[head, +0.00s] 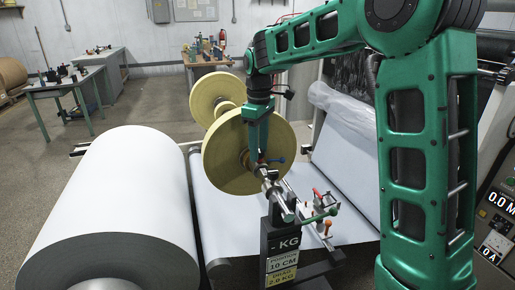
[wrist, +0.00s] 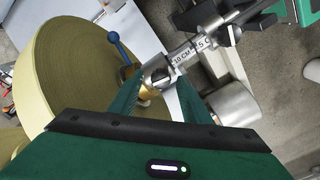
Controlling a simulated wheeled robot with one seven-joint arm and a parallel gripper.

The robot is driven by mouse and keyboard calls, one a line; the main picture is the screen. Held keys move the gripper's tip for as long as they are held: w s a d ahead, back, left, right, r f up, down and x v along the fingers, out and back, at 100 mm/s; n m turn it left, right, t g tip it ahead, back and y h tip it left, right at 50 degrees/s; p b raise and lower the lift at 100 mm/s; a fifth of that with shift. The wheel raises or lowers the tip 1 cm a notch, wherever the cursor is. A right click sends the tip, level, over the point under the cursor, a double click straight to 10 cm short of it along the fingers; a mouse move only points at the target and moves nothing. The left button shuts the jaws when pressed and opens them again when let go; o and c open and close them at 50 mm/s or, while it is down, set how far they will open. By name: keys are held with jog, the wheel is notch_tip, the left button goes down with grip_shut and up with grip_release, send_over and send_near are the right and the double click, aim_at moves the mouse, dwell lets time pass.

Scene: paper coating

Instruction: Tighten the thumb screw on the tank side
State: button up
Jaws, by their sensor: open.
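In the wrist view, a small brass screw head (wrist: 148,92) shows at a steel collar (wrist: 158,74) on a steel shaft marked in centimetres (wrist: 183,57). My gripper (wrist: 160,88) is open, with its green fingers on either side of the brass part; I cannot tell whether they touch it. A blue-knobbed lever (wrist: 113,38) stands just left of the collar. In the head view, my gripper (head: 258,160) points down at the shaft in front of a large tan disc (head: 228,158) and largely hides the screw. I cannot tell which side is the tank side.
A black stand (head: 284,246) with weight and position labels supports the shaft's near end. A large white paper roll (head: 125,200) lies at left, and a white sheet (head: 345,185) runs behind the stand. A green-handled lever (head: 322,216) sits right of the shaft.

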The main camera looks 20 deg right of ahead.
jog(key=c, duration=1)
jog(key=shift+c, duration=0.2)
jog(key=shift+m, duration=0.3)
jog(key=m, duration=0.3)
jog(key=shift+d+m, duration=0.1)
jog(key=shift+m, duration=0.2)
jog(key=m, duration=0.4)
jog(key=shift+m, duration=0.3)
jog(key=m, duration=0.4)
jog(key=shift+m, duration=2.1)
